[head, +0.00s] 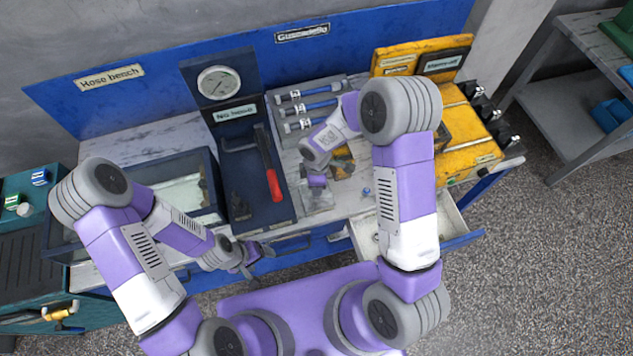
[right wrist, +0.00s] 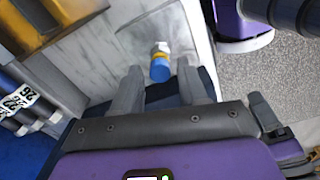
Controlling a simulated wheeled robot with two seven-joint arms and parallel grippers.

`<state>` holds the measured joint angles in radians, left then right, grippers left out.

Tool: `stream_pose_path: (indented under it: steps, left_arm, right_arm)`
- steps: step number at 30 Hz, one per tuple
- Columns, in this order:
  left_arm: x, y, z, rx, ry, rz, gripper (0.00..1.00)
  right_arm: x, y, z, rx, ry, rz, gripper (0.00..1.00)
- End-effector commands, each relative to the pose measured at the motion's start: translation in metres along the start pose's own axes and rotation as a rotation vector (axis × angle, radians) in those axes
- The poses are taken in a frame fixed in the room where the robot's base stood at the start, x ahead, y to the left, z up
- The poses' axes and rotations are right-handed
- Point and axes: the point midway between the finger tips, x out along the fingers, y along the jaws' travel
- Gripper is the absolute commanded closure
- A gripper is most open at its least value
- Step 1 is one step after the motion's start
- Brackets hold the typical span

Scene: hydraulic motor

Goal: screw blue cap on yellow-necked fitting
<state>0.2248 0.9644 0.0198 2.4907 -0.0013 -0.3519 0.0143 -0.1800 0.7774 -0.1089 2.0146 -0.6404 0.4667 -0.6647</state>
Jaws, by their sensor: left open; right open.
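A small upright-looking piece with a blue part, a yellow band and a pale grey end (right wrist: 160,62) is on the pale bench top. In the right wrist view it lies just beyond and between my right fingertips (right wrist: 160,88), apart from them. I cannot tell whether the blue part is a separate cap. In the head view a small blue spot (head: 367,191) near the bench's front edge appears to be this piece. My right gripper (head: 317,192) is open over the bench to its left. My left gripper (head: 254,264) is open and empty in front of the bench.
A dark panel with a red-handled tool (head: 270,168) lies left of my right gripper. Several labelled hoses (head: 308,108) lie behind it. A yellow case (head: 462,130) stands at the right. An open drawer (head: 452,221) sticks out at the bench's front right.

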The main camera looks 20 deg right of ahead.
Motion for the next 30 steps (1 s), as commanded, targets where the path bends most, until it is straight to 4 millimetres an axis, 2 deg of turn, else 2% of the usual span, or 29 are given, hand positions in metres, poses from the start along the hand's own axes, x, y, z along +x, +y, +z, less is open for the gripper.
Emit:
stream_pose_path:
  steps: [4,12,20,30]
  left_arm:
    - [0.000,0.000,0.000,0.000,0.000,0.000,0.29]
    - [0.000,0.000,0.000,0.000,0.000,0.000,0.29]
    - [0.006,-0.002,0.000,0.000,0.000,0.000,0.29]
    - [0.028,-0.011,-0.001,0.000,0.000,0.000,0.29]
  right_arm:
    - [0.000,0.000,0.000,0.001,0.000,0.000,0.59]
    - [0.000,0.000,0.000,0.001,0.000,0.000,1.00]
    - [0.002,0.000,0.000,0.063,-0.001,0.002,1.00]
    - [0.003,0.000,0.000,0.416,-0.002,0.002,1.00]
